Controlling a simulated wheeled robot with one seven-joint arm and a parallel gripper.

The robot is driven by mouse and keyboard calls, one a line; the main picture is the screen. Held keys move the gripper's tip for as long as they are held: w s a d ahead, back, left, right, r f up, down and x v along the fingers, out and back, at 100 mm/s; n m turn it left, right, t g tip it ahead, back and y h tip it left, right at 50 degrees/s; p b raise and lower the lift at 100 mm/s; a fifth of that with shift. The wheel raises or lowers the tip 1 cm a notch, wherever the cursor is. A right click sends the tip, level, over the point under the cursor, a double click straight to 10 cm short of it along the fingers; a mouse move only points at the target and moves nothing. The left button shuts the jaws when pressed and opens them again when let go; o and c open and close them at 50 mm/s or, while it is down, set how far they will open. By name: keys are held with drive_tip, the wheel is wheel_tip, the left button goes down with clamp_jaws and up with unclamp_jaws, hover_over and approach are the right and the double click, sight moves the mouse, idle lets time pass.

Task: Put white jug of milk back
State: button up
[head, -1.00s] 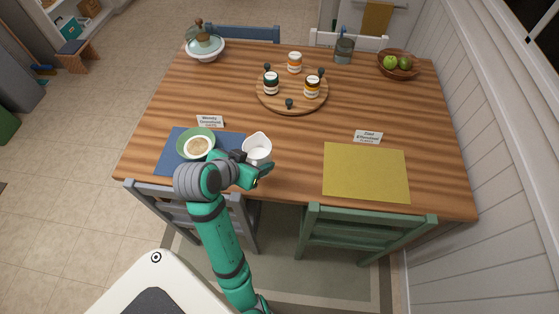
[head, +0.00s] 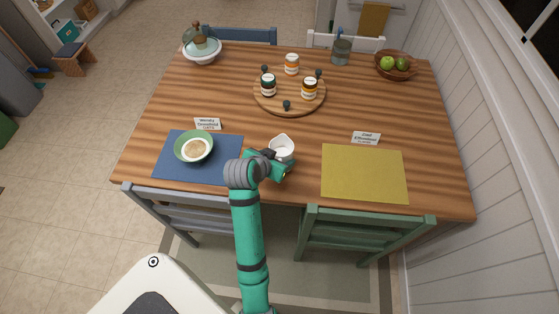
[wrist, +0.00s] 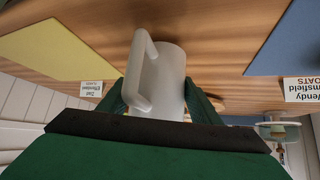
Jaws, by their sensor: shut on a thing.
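The white jug (head: 282,146) is in my gripper (head: 270,160), over the table between the blue and yellow placemats. In the wrist view the jug (wrist: 168,80) sits between the two green fingers (wrist: 160,105), with its handle toward the camera. The gripper is shut on it. The jug looks upright in the head view; I cannot tell how far it is above the table. The round wooden board (head: 290,97) stands farther back and carries several jars and dark knobs, with some bare wood at its front and middle.
A green bowl (head: 194,147) with pale food sits on the blue placemat (head: 222,170). The yellow placemat (head: 363,174) is bare. Two name cards (head: 207,124) (head: 366,138) stand behind the mats. A fruit bowl (head: 397,68) is at the back right. Table between jug and board is clear.

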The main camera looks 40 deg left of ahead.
drive_tip(key=shift+s+f, duration=0.15)
drive_tip(key=shift+f, duration=0.65)
drive_tip(key=shift+s+a, duration=0.1)
drive_tip(key=shift+f, duration=0.1)
drive_tip(key=o, duration=1.5)
drive_tip(key=shift+f, duration=0.1)
drive_tip(key=shift+c, duration=0.2)
drive_tip(key=shift+r, duration=0.3)
drive_tip(key=v, duration=1.1)
drive_tip(key=shift+s+r, duration=0.25)
drive_tip(key=shift+s, duration=0.1)
